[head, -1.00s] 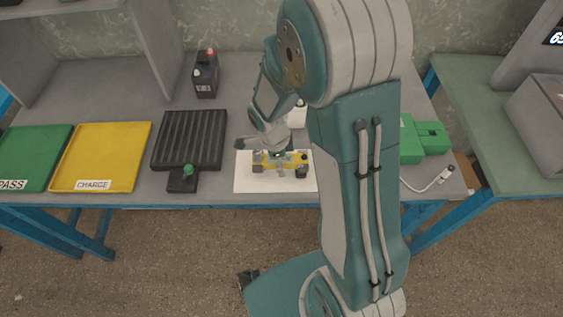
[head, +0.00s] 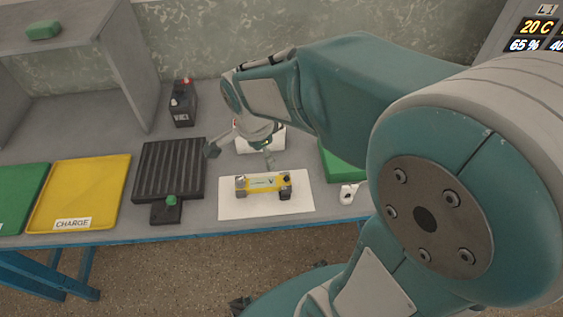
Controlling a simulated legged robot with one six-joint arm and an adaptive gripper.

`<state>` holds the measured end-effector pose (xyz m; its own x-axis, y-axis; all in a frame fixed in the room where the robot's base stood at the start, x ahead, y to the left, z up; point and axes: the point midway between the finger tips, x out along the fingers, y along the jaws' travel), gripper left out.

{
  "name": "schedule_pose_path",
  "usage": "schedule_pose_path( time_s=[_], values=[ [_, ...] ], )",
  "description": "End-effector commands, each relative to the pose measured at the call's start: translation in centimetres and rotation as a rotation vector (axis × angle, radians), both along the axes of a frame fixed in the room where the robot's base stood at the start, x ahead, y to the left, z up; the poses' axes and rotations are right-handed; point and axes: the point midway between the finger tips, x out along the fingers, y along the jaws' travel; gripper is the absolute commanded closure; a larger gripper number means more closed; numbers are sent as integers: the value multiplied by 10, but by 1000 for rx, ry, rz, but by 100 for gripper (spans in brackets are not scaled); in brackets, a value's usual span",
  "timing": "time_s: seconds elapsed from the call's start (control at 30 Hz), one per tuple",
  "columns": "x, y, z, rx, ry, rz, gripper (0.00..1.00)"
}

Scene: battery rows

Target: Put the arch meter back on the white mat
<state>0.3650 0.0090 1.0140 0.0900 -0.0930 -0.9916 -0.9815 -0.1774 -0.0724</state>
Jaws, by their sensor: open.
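The arch meter (head: 263,183), a yellow bar with a dark grey foot at each end, rests on the white mat (head: 240,208), near the mat's middle. My gripper (head: 241,156) is open and empty. It is just behind and above the meter, with one finger to the left over the black rack's edge and the other near the mat's back edge. It looks apart from the meter. My arm reaches in from the right and covers part of the table's back right.
Left of the mat are a black ribbed rack (head: 168,168) with a green knob and a yellow CHARGE tray (head: 80,192). A green tray (head: 18,200) lies farther left. A black box (head: 183,105) and a white box (head: 268,140) stand behind. A green object (head: 340,166) is right.

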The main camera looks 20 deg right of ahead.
Motion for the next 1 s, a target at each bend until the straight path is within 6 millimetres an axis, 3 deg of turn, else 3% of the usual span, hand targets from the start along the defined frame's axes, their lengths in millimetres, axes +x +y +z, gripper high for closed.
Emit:
schedule_pose_path(
  time_s=[0.1, 0.3, 0.6, 0.77, 1.0],
  values=[
    [-20, -3, 26, -9, -57, 238, 11],
    [-55, -7, 60, -75, -148, 658, 11],
    [-104, -9, 88, -263, -255, 1215, 11],
    [-114, -9, 91, -322, -269, 1345, 11],
    [-115, -9, 91, -327, -268, 1361, 11]
  ],
)
